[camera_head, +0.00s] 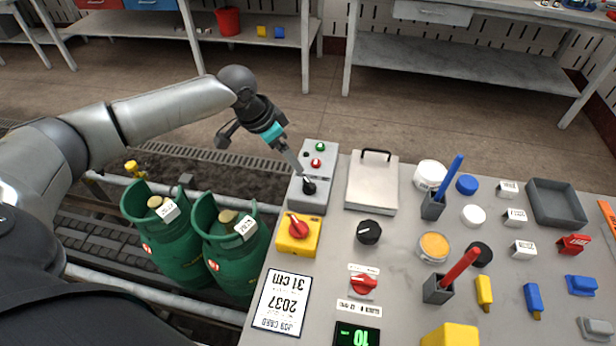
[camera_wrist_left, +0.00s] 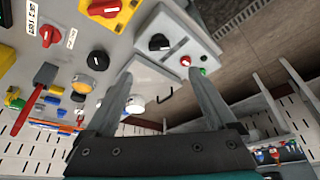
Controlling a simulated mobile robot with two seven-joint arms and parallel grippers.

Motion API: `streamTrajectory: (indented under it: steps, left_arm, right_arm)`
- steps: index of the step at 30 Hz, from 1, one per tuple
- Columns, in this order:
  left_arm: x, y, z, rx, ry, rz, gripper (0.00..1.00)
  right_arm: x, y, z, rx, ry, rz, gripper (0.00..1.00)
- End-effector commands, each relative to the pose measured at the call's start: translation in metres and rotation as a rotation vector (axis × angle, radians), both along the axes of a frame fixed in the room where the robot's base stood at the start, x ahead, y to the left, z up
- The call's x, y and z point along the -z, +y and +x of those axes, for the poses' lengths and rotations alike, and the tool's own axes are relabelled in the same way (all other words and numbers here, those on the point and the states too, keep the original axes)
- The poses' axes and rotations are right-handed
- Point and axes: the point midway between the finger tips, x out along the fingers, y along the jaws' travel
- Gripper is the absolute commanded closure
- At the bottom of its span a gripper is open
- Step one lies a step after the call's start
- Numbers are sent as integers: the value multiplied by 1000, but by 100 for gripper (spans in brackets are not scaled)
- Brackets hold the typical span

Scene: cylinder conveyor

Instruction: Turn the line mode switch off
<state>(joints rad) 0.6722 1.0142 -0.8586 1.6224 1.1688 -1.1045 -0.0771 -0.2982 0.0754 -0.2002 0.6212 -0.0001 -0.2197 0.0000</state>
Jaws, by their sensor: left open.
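A grey control box (camera_head: 318,160) at the table's left edge carries a black selector knob (camera_head: 309,187), a red button (camera_head: 316,163) and a green button (camera_head: 320,147). The black knob also shows in the left wrist view (camera_wrist_left: 160,42). No readable label names the line mode switch; this knob may be it. My left gripper (camera_head: 301,178) is open, with its fingertips close above the black knob; I cannot tell whether they touch it. In the wrist view the knob lies beyond the gap between the open fingers (camera_wrist_left: 158,74). My right gripper is out of view.
A yellow box with a red rotary switch (camera_head: 298,229) sits just in front. A black dial (camera_head: 369,232) and a labelled red knob (camera_head: 363,285) lie to the right. A lidded metal box (camera_head: 373,185) stands beside the control box. Green cylinders (camera_head: 163,235) stand left.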

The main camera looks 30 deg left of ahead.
Motion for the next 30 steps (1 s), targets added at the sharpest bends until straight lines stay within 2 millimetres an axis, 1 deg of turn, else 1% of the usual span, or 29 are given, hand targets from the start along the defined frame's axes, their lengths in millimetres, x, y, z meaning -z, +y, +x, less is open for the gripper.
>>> streamTrajectory:
  steps: [1,9,18,24,30]
  left_arm:
    - [9,-2,2,0,3,-1,10]
    - [55,-13,19,1,2,-1,10]
    - [101,-22,35,0,2,0,10]
    - [122,-27,43,1,1,0,10]
    - [131,-29,46,2,0,0,10]
  right_arm:
    - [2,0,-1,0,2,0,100]
    - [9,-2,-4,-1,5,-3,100]
    - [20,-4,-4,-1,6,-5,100]
    - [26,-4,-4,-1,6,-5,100]
    - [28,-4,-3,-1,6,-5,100]
